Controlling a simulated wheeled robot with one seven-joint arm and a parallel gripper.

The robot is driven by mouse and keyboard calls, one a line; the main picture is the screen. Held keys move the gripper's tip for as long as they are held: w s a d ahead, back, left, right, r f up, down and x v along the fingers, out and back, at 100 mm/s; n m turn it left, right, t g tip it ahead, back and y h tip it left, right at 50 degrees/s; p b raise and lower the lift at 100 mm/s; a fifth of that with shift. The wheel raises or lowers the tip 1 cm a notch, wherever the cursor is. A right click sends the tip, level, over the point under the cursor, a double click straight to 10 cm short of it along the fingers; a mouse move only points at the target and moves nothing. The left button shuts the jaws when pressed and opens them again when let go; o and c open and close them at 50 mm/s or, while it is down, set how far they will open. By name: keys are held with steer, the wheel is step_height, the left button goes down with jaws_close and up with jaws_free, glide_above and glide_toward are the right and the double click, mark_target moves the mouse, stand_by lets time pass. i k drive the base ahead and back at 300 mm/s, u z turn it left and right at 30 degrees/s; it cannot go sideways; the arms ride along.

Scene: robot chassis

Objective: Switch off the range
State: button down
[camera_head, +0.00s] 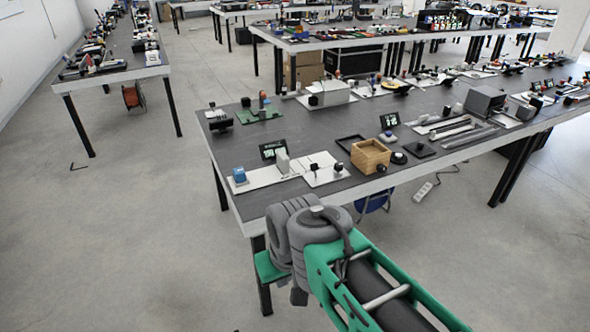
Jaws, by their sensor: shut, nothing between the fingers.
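No thing in view can be clearly recognised as a range. On the near table (258,203) stand small devices. A white plate with black knobs (325,176) lies just to the right. Another small lit display (389,120) stands farther back. My green and grey arm comes in from the lower right, in front of the table's front left corner. My gripper's fingers do not show.
A wooden box (370,156) sits near the table's front edge. A grey box-shaped device (484,101) stands farther right. A white power strip (423,192) lies on the floor beneath. Another table (110,74) stands at far left, with open floor between.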

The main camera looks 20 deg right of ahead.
mark_target(315, 167)
steer(key=u, duration=0.3)
steer(key=i, duration=0.7)
steer(key=u, duration=0.7)
steer(key=i, duration=1.7)
steer(key=z, duration=0.5)
steer(key=i, duration=0.9)
steer(key=z, duration=1.4)
steer(key=i, duration=0.6)
steer(key=z, duration=0.55)
